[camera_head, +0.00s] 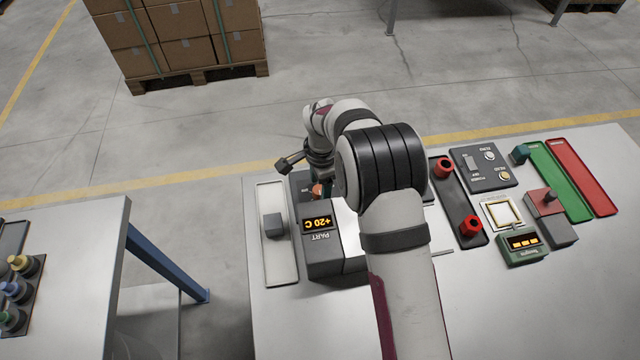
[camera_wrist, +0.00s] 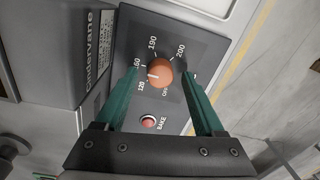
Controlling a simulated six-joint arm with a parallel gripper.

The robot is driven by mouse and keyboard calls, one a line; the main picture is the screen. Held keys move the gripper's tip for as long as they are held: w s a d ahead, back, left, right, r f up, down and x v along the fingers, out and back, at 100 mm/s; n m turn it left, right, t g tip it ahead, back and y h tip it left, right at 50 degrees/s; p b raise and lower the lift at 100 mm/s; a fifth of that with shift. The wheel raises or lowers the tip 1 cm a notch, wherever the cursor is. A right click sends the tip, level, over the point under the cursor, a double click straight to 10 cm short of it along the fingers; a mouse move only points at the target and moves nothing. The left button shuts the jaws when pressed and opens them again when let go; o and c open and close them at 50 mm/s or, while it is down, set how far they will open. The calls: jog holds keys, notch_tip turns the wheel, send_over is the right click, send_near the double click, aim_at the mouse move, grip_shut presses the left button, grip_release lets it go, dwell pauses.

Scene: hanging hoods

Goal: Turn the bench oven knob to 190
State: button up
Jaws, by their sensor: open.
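The bench oven's dark panel (camera_wrist: 205,52) carries an orange round knob (camera_wrist: 159,72). Around the knob are the markings OFF, 120, 160, 190 and 200. A small pale mark on the knob faces left, near 120 and 160; the exact setting is hard to read. My gripper (camera_wrist: 160,77) is open, with one green finger on each side of the knob and gaps visible. In the head view the orange knob (camera_head: 317,190) is partly visible under my wrist, and the oven's display (camera_head: 318,222) reads "+20 C" above PART. My arm hides part of the oven.
A red BAKE button (camera_wrist: 148,122) sits beside the knob. A pale tray with a grey block (camera_head: 273,226) lies left of the oven. Right of my arm are a dark strip with red parts (camera_head: 458,205), a switch panel (camera_head: 482,168) and green and red trays (camera_head: 582,178).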

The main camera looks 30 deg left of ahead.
notch_tip(320, 180, up, 16)
jog(key=shift+s+d, duration=0.25)
jog(key=shift+d, duration=0.1)
jog(key=shift+f, duration=0.15)
